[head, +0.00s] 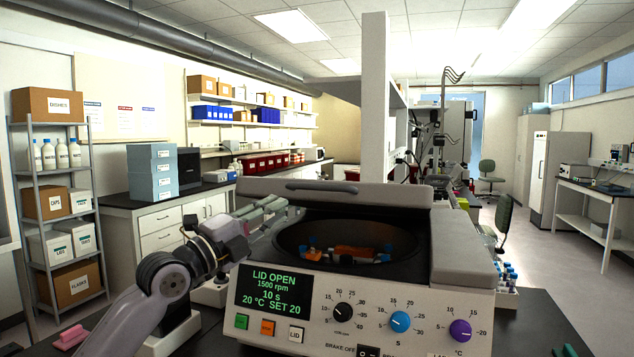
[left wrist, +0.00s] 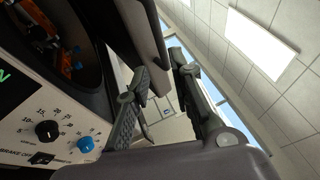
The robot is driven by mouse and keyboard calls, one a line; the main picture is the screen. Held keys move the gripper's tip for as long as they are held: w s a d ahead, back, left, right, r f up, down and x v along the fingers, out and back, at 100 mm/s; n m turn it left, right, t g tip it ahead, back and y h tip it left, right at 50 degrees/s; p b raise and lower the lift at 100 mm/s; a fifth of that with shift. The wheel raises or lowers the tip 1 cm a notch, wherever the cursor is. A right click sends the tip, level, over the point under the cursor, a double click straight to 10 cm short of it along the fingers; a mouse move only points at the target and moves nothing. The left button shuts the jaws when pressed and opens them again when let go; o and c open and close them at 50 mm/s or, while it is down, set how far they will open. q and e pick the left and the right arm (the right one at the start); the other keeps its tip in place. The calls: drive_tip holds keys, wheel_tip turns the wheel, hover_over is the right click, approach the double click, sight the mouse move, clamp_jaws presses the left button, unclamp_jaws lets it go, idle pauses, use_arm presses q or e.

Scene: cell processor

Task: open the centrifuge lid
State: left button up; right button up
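The centrifuge (head: 370,310) stands on the dark bench in front of me. Its display (head: 275,291) reads LID OPEN. The lid (head: 400,195) is raised at the back of the bowl, with a dark handle (head: 322,187) along its top edge. The open bowl (head: 400,243) shows a rotor (head: 356,252) with orange and blue parts. My left gripper (head: 268,212) is at the left side of the bowl, near the lid's left end. In the left wrist view its fingers (left wrist: 165,90) are apart, with the lid's grey edge (left wrist: 146,40) just beyond them; contact cannot be told. My right gripper is out of view.
A pink object (head: 70,338) lies on the bench at the lower left. A rack of blue-capped tubes (head: 508,278) stands right of the centrifuge. A green object (head: 570,350) is at the lower right. Shelving with boxes (head: 55,200) stands at the far left.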

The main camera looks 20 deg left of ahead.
sight(315, 189)
use_arm(q)
drive_tip(key=p+x, duration=0.4)
drive_tip(key=x, duration=0.8)
drive_tip(key=shift+x, duration=0.85)
drive_tip(key=shift+f, duration=0.1)
drive_tip(key=shift+c, duration=0.3)
clamp_jaws()
drive_tip(key=shift+p, duration=0.3)
